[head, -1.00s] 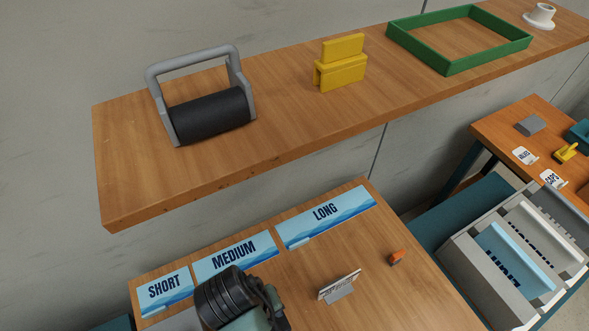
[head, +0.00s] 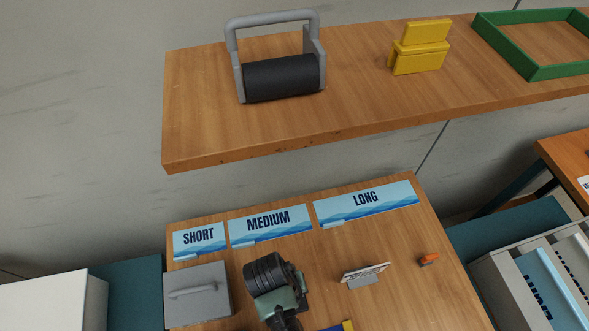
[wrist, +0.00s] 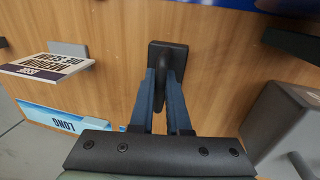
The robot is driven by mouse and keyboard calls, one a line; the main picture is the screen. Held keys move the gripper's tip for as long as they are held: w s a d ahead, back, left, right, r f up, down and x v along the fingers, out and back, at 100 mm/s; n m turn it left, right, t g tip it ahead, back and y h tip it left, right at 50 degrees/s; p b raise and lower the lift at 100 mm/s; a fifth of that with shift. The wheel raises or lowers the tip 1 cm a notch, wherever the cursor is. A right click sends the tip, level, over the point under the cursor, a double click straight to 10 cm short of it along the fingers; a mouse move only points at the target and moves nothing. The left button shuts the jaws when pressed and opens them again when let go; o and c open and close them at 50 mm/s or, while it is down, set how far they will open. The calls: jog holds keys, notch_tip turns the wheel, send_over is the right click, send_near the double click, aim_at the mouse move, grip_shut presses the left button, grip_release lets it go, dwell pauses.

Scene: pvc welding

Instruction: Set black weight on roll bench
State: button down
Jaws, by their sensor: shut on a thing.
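My gripper (wrist: 165,85) shows in the wrist view with its two blue fingers shut on a black piece (wrist: 167,52), which I take to be the black weight. The piece is partly hidden between the fingers, and I cannot tell whether it touches the wood below. The wood-topped bench (head: 320,265) bears SHORT, MEDIUM and LONG labels at its back edge; I cannot tell for sure that it is the roll bench. In the head view my dark wrist is over this bench, below the MEDIUM label, and hides the fingers and the piece.
A grey block with a handle (head: 197,293) stands left of my arm, close by in the wrist view (wrist: 290,130). A small sign (head: 364,275) and an orange piece (head: 429,259) are to the right. A shelf (head: 205,130) above holds a black roller (head: 280,78) in a grey frame.

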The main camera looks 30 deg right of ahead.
jog(key=c, duration=0.9)
grip_release()
jog(key=shift+f, duration=0.1)
notch_tip(320, 180, up, 12)
jog(key=a, duration=0.2)
jog(key=shift+w+a, duration=0.15)
jog(key=shift+w, duration=0.2)
